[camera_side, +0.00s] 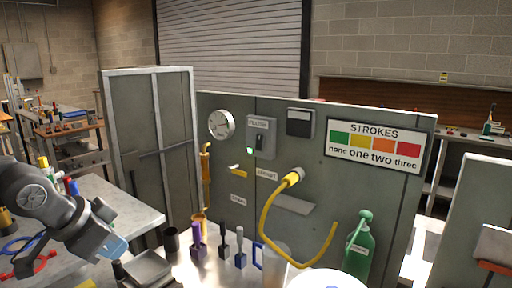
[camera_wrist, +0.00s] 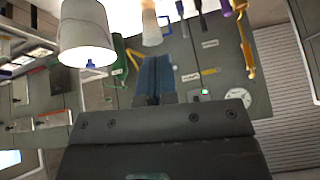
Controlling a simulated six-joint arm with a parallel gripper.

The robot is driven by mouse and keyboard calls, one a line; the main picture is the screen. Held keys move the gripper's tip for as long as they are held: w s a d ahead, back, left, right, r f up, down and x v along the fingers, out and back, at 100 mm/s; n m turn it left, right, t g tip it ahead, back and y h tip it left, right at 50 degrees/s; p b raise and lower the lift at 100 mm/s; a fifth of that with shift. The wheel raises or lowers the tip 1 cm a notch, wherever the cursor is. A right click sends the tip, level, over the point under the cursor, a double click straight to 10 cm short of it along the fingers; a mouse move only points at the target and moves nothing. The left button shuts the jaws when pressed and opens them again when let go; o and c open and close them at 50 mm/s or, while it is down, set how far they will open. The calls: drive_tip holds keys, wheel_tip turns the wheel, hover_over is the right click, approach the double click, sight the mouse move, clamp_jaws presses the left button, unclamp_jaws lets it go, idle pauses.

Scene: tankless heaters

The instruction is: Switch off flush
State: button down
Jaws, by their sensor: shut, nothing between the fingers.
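The flush switch (camera_side: 259,142) is a grey box with a dark lever on the upright grey panel, right of the round gauge. A small lamp (camera_side: 249,150) at its lower left glows green. The lever's exact position is too small to tell. In the wrist view the switch (camera_wrist: 200,93) is small and partly hidden behind my gripper's body, with a green and reddish glow. My gripper (camera_side: 118,248) is at the lower left in the side view, well away from the panel and left of it. Its blue fingers (camera_wrist: 155,70) are together and empty in the wrist view.
A yellow hose (camera_side: 267,215) loops out from the panel. A gauge (camera_side: 221,124) is beside the switch.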

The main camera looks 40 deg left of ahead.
sight(259, 147)
drive_tip(key=w+a+r+m+t, duration=0.2)
drive_tip(key=w+m, duration=0.6)
drive_tip(key=w, duration=0.8)
drive_tip(key=w+a+r+m+t, duration=0.1)
drive_tip(key=w+r+m+t, duration=0.3)
drive_tip(key=w, duration=1.2)
drive_tip(key=shift+w+a+m+t, duration=0.4)
drive_tip(key=shift+m+t, duration=1.4)
drive_tip(key=shift+m, duration=0.6)
drive_tip(key=shift+r, duration=0.1)
drive_tip(key=w, duration=0.4)
drive_tip(key=w+f, duration=0.1)
drive_tip(key=w, duration=0.4)
drive_tip(key=w+f, duration=0.1)
drive_tip(key=w, duration=0.3)
drive_tip(key=shift+w+f, duration=0.1)
drive_tip(key=shift+w, duration=0.3)
